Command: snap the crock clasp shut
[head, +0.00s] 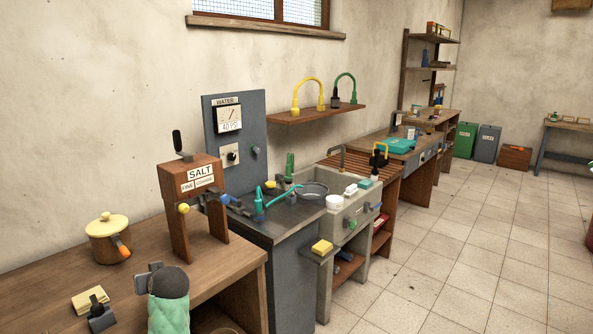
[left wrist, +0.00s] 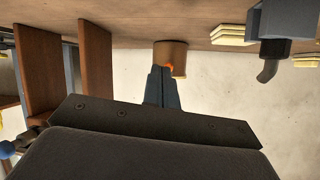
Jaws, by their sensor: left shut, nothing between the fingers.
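The crock (head: 106,247) is brown with a cream lid and knob, upright on the wooden bench at the left. Its orange clasp (head: 123,252) sticks out on the side facing me; its exact position is too small to tell. My left gripper (head: 141,283) is shut and empty, in front of the crock and apart from it in the head view. In the left wrist view, which is upside down, the shut fingers (left wrist: 162,84) point towards the crock (left wrist: 180,58) and hide part of it. A bit of the orange clasp (left wrist: 170,66) shows beyond the fingertips. My right gripper is out of view.
A wooden salt stand (head: 180,240) with a dark lever stands right of the crock. A yellow pad stack (head: 88,298) and a grey fixture with a dark handle (head: 101,318) lie in front. A sink stands farther right.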

